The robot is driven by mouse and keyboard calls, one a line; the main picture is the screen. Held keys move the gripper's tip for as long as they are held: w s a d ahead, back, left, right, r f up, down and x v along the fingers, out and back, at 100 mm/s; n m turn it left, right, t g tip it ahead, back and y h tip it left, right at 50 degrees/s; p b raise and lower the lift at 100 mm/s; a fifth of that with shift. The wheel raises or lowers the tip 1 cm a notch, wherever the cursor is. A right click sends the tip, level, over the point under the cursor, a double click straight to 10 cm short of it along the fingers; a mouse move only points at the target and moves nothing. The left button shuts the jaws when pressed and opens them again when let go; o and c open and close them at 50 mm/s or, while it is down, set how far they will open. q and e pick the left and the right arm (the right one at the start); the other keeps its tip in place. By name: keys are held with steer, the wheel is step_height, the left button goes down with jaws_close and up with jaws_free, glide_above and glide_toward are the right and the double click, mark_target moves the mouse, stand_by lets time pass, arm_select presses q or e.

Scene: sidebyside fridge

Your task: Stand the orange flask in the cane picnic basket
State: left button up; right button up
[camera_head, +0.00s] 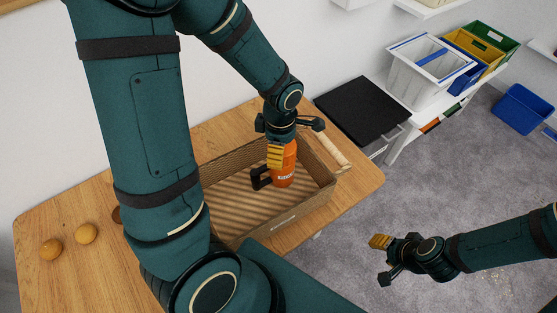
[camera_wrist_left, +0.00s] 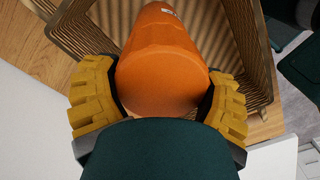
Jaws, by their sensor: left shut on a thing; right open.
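The orange flask (camera_head: 284,170) is upright inside the cane picnic basket (camera_head: 303,208), near its right end. Its dark handle points left in the head view. My left gripper (camera_head: 281,150) comes down from above and is shut on the flask's upper part. In the left wrist view the flask (camera_wrist_left: 165,65) sits between the yellow finger pads of my left gripper (camera_wrist_left: 160,95), with the basket's ribbed wall (camera_wrist_left: 245,40) around it. I cannot tell whether the flask's base touches the basket floor. My right gripper (camera_head: 382,261) is open and empty, over the grey carpet at the lower right.
The basket stands on a wooden table (camera_head: 358,183). Two round tan items (camera_head: 85,233) lie on its left part. A black-topped stool (camera_head: 360,108) and a white shelf with bins (camera_head: 425,70) stand beyond the right end. A blue bin (camera_head: 523,108) is on the floor.

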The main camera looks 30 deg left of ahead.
arm_select(q)
steer(key=shift+f+b, duration=0.3)
steer(key=shift+f, duration=1.65)
steer(key=o, duration=1.2)
step_height(320, 180, up, 12)
steer(key=shift+r+p, duration=0.1)
steer(key=shift+p, duration=1)
